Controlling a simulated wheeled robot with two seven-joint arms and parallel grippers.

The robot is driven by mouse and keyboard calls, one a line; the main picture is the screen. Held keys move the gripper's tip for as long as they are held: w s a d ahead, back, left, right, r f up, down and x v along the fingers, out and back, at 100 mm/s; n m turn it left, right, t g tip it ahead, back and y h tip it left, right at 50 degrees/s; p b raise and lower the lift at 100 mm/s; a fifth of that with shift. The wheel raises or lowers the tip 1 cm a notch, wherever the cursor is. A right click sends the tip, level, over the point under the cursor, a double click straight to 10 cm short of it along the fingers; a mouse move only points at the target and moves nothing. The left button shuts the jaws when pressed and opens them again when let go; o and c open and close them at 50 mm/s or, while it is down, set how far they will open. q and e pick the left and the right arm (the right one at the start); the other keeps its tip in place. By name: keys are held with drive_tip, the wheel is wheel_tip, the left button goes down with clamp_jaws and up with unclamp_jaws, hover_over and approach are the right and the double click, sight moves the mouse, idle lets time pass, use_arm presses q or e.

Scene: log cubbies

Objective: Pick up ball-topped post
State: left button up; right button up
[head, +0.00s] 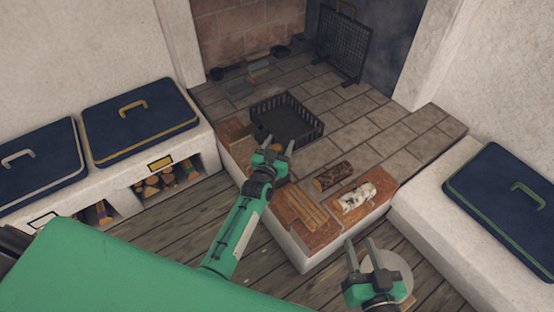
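My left gripper (279,143) reaches over the brick hearth edge, just in front of a black slatted basket (308,112). Its two fingers are spread apart. A small brownish patch shows between them; I cannot tell whether it is the ball-topped post or part of the hearth. No ball-topped post can be clearly made out elsewhere. My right gripper (361,243) is low at the front right, with its fingers apart and nothing seen between them.
A bark-covered log (333,176), a pale crumpled item (357,198) and wooden slats (305,209) lie on the hearth's front. A round grey top (398,285) is beside my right gripper. Cushioned benches (139,118) flank the hearth; a mesh screen (343,42) stands behind.

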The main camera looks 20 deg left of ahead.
use_arm(q)
clamp_jaws()
drive_tip(key=shift+r, duration=0.1)
